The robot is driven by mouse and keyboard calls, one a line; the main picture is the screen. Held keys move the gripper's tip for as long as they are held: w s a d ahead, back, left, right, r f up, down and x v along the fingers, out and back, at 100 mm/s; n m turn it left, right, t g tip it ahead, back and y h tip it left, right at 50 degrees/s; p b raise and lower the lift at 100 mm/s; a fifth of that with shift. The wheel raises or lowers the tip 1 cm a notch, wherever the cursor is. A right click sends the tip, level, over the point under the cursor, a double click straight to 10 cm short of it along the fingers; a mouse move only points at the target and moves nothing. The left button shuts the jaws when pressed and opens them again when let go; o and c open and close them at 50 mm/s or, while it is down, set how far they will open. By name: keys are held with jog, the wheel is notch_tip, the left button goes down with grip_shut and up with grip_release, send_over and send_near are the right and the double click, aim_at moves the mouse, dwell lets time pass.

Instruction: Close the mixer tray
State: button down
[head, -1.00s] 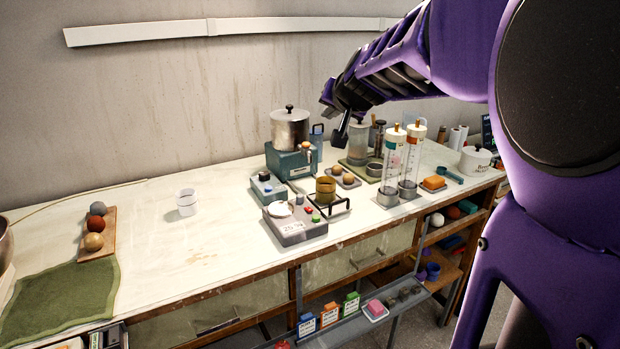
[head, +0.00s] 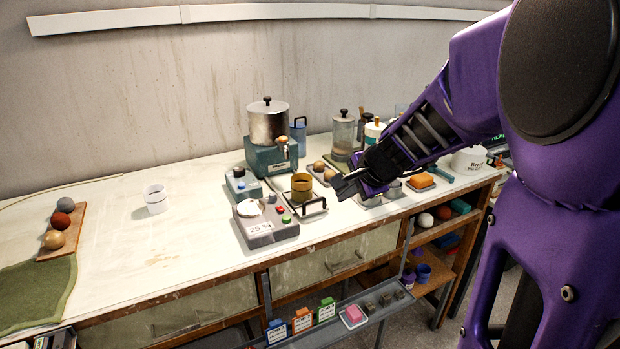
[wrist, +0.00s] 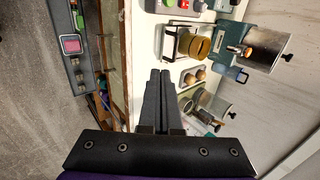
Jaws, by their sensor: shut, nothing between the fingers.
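The mixer appears to be the teal machine (head: 270,157) with a lidded steel pot (head: 268,121) on top. In front of it, what looks like its tray (head: 314,207), with a black bar handle, sticks out toward the bench front and carries a brass-coloured cup (head: 302,186). The black handle (wrist: 169,42) and the cup (wrist: 198,48) also show in the wrist view. My gripper (head: 340,188) is shut and empty, to the right of the handle in the head view. In the wrist view its fingertips (wrist: 160,72) appear apart from the handle.
A grey scale (head: 264,225) stands left of the tray. Two round balls on a small tray (wrist: 193,76) and a glass canister (head: 343,131) are close behind my gripper. A narrow grey shelf (head: 375,312) juts out below the bench front.

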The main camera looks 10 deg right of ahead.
aim_at(303, 181)
jog(key=b+x, duration=0.2)
jog(key=x, duration=0.7)
jog(key=shift+s, duration=0.1)
jog(key=w, duration=0.2)
jog(key=w+a, duration=0.1)
jog(key=shift+w+f, duration=0.1)
jog(key=shift+f, duration=0.25)
jog(key=shift+w+a+f, duration=0.1)
jog(key=shift+w+a, duration=0.05)
jog(key=shift+w, duration=0.3)
jog(key=w+a+p, duration=0.1)
jog(key=w, duration=0.2)
jog(key=w+a+p, duration=0.1)
jog(key=w+p, duration=0.1)
jog(key=w, duration=0.1)
jog(key=w+a+p, duration=0.1)
jog(key=w, duration=0.3)
jog(key=shift+a, duration=0.15)
jog(key=shift+s, duration=0.2)
